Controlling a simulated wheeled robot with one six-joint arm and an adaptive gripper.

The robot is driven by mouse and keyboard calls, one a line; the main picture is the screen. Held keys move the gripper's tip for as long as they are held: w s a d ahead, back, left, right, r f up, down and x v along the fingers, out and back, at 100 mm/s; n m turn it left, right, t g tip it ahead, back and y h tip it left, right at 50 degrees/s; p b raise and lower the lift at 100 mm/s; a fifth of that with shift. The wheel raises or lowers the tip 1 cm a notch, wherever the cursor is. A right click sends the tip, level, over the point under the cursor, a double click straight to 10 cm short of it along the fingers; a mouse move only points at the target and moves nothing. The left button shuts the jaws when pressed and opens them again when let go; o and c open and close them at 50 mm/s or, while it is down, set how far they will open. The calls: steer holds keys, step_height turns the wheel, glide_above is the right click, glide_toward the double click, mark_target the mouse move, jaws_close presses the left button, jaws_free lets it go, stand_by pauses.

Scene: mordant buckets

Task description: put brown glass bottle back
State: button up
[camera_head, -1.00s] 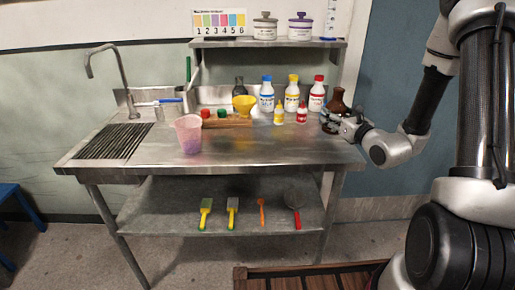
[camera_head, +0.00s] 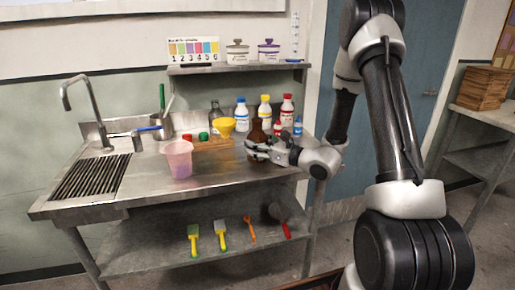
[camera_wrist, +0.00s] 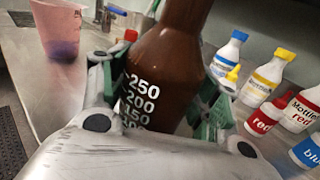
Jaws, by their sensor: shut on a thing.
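The brown glass bottle (camera_head: 258,132) is upright over the steel table, in front of the row of white bottles. My gripper (camera_head: 257,151) is shut around its lower body, reaching in from the right. In the wrist view, the bottle (camera_wrist: 168,60) fills the middle between my fingers (camera_wrist: 165,105), tilted in the picture, with white volume marks on its side. Its base is hidden by my gripper, so I cannot tell whether it touches the table.
White bottles with blue (camera_head: 241,115), yellow (camera_head: 265,108) and red (camera_head: 287,109) caps stand behind. The table's front right (camera_head: 235,172) is clear.

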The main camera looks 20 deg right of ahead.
steer(key=shift+f, duration=0.55)
steer(key=shift+f, duration=0.1)
steer(key=o, duration=1.3)
steer(key=shift+o, duration=0.2)
